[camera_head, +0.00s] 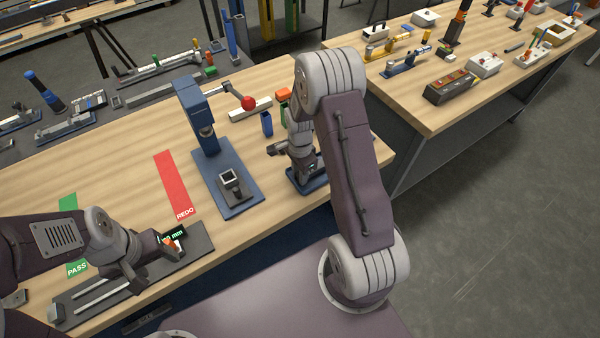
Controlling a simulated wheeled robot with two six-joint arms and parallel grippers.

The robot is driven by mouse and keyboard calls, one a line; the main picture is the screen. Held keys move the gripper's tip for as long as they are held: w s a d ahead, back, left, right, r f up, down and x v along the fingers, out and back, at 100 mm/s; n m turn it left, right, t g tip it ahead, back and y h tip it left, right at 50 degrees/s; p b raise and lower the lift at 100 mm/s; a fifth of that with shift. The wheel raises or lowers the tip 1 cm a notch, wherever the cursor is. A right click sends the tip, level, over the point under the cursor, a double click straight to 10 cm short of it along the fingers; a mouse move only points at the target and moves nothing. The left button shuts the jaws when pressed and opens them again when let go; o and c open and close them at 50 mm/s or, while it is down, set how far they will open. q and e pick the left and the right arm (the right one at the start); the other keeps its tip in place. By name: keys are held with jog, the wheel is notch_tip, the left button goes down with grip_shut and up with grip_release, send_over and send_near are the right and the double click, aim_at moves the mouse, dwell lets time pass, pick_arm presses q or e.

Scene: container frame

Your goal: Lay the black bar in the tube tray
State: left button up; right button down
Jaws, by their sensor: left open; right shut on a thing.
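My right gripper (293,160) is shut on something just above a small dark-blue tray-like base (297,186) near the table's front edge. The held thing is mostly hidden by the gripper and my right arm, so I cannot make out the black bar clearly. I cannot tell for sure whether this blue base is the tube tray, or whether the held thing touches it. My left gripper (140,264) is open at the lower left, over a grey gauge (82,298) with pale rails and a small "mm" display (173,238).
A blue press (196,112) with a red-knobbed lever stands left of my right gripper. A blue cup (267,124) and a white block (250,109) stand behind it. Red REDO (173,180) and green PASS (77,268) strips mark the table. Another crowded table (435,118) stands right.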

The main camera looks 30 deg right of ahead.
jog(key=c, duration=1.1)
grip_release()
jog(key=shift+c, duration=0.2)
notch_tip(320, 180, up, 12)
jog(key=s+a+n, duration=0.3)
jog(key=s+n, duration=0.3)
jog(key=n, duration=0.2)
jog(key=s+a+f+n+t, duration=0.1)
jog(key=s+a+n, duration=0.3)
jog(key=s+n, duration=0.2)
jog(key=n+b, duration=0.1)
jog(key=n, duration=0.1)
jog(key=shift+s+a+f+n, duration=0.2)
jog(key=shift+s+a+n, duration=0.05)
jog(key=shift+s+n, duration=0.15)
